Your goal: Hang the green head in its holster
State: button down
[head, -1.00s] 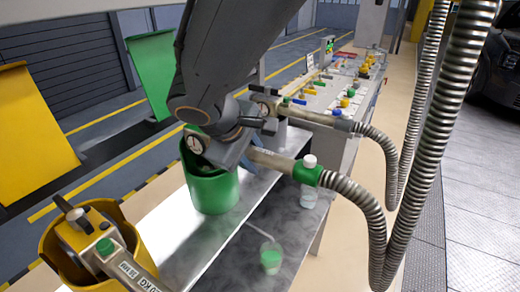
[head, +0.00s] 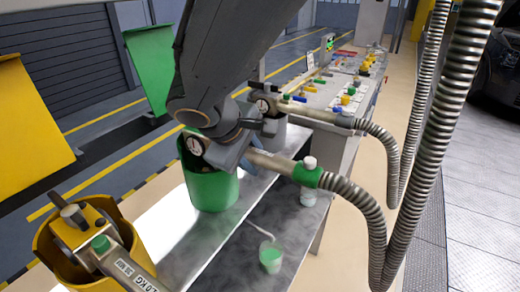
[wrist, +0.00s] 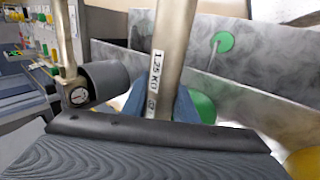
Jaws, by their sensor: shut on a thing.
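The green head shows as a metal tube (head: 270,162) with a green collar (head: 307,175) on its hose and a round gauge at its left end. My gripper (head: 236,150) is shut on this tube; the wrist view shows the blue fingers either side of the tube (wrist: 168,62), labelled 1.25 KG. The green holster (head: 212,190) stands open-topped on the bench. The head's gauge end overlaps the holster's mouth in the head view. My arm and gripper hide part of the rim, so I cannot tell how deep the head sits.
Hoses hang at right.

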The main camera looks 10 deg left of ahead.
jog(key=shift+f+b, duration=0.9)
jog(key=shift+f, duration=0.25)
jog(key=c, duration=1.3)
grip_release()
jog(key=shift+c, duration=0.2)
jog(key=v, duration=0.8)
jog(key=shift+b, duration=0.4)
